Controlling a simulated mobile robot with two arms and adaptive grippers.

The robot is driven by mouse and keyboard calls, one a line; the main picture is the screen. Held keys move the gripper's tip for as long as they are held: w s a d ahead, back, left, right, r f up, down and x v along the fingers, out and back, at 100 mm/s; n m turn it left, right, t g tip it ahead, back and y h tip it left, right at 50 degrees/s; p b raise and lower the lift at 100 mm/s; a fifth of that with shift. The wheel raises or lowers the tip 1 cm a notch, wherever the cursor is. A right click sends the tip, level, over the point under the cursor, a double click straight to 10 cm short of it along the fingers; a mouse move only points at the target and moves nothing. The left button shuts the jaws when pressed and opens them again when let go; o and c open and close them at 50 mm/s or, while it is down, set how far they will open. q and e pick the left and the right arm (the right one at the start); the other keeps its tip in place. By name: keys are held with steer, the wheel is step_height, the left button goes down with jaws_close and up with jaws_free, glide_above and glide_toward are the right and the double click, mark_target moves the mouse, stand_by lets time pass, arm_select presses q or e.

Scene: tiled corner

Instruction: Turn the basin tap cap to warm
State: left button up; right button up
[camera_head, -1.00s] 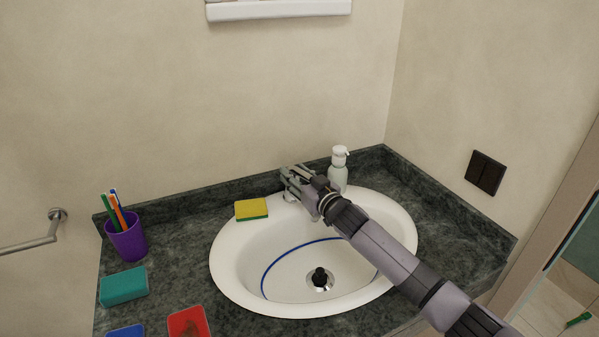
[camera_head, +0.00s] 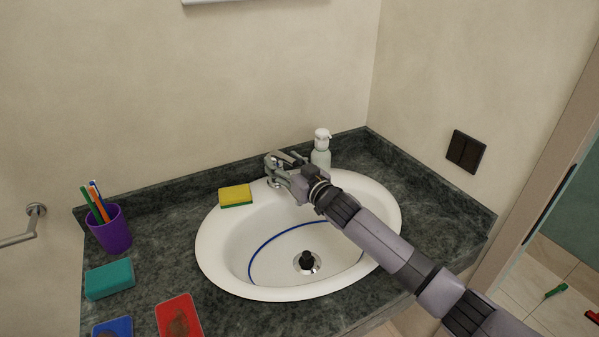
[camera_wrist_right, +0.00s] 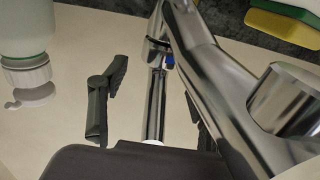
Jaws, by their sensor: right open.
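The chrome basin tap (camera_head: 274,184) stands at the back rim of the white basin (camera_head: 215,262), mostly hidden behind my right gripper (camera_head: 274,165) in the head view. In the right wrist view the tap (camera_wrist_right: 218,85) fills the middle and right, with a broad round chrome part (camera_wrist_right: 285,98) at right and a small blue mark by a thin chrome rod. My right gripper (camera_wrist_right: 150,105) is open, with one dark finger left of the rod and the other partly hidden behind the tap. I cannot tell whether either finger touches it. My left gripper is out of view.
A white soap dispenser (camera_head: 321,152) stands close right of the gripper. A yellow-green sponge (camera_head: 235,194) lies left of it. A purple cup (camera_head: 112,233) with pens, a teal block (camera_head: 109,279), and blue and red items (camera_head: 179,318) are at the counter's left.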

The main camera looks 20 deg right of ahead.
steer(key=v, duration=0.9)
steer(key=shift+s, duration=0.3)
steer(key=shift+d, duration=0.1)
steer(key=shift+c, duration=0.3)
